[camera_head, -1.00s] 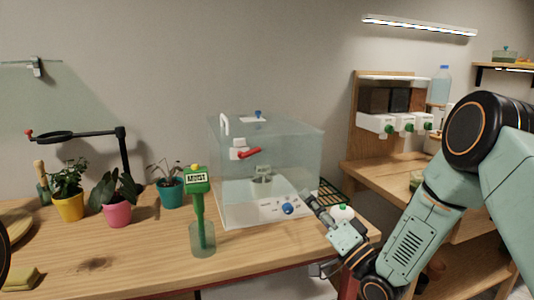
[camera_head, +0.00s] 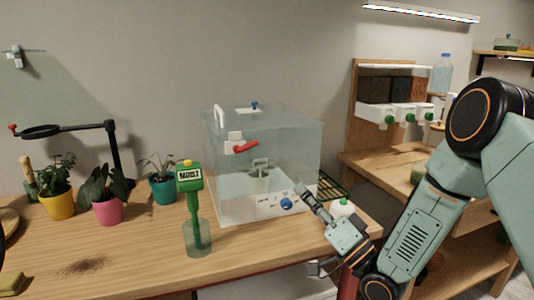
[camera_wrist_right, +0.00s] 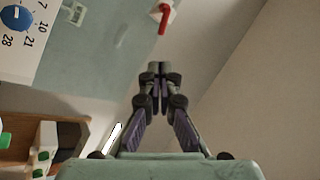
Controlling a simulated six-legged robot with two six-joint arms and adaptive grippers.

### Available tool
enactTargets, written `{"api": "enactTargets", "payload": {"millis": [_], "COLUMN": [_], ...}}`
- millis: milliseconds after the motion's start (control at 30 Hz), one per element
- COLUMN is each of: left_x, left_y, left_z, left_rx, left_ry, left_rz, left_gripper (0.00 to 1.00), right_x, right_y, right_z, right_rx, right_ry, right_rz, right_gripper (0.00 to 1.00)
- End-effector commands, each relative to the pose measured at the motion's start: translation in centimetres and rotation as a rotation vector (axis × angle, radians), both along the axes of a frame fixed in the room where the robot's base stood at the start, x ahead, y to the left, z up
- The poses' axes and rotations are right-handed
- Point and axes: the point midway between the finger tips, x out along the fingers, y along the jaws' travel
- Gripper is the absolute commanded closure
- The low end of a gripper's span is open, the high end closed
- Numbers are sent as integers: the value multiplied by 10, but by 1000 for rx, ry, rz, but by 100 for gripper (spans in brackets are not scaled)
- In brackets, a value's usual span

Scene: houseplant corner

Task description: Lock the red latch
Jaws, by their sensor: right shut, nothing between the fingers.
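The red latch (camera_head: 245,147) is a red handle on a white mount at the upper front of a clear glass box (camera_head: 262,165). Its handle points to the right and slightly up in the head view. It also shows at the top of the right wrist view (camera_wrist_right: 164,17), beyond the fingertips. My right gripper (camera_head: 303,190) is in front of the box's lower right corner, below and to the right of the latch and apart from it. In the right wrist view its fingers (camera_wrist_right: 157,70) are shut together and empty. My left gripper is not in view.
A blue dial (camera_head: 286,204) sits on the box's white base. A green moisture meter (camera_head: 190,178) stands in a clear cup left of the box. Potted plants (camera_head: 108,205) and a black magnifier arm (camera_head: 75,130) are farther left. A shelf with dispensers (camera_head: 400,112) is at right.

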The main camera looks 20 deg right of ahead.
Motion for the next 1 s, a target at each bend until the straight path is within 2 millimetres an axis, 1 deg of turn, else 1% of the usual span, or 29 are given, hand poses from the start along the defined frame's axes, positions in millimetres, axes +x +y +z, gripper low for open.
{"api": "enactTargets", "payload": {"millis": [400,600,800,1000], "left_x": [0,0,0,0], "left_y": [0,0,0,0], "left_z": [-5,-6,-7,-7], "left_rx": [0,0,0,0], "left_ry": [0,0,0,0], "left_rz": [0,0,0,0], "left_gripper": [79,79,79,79], "right_x": [62,90,106,110], "right_y": [30,42,50,51], "right_z": [34,50,58,61], "right_rx": [-3,-1,-1,1], "right_ry": [-4,-4,-2,0], "right_rz": [5,3,2,1], "right_gripper": [100,100,100,100]}}
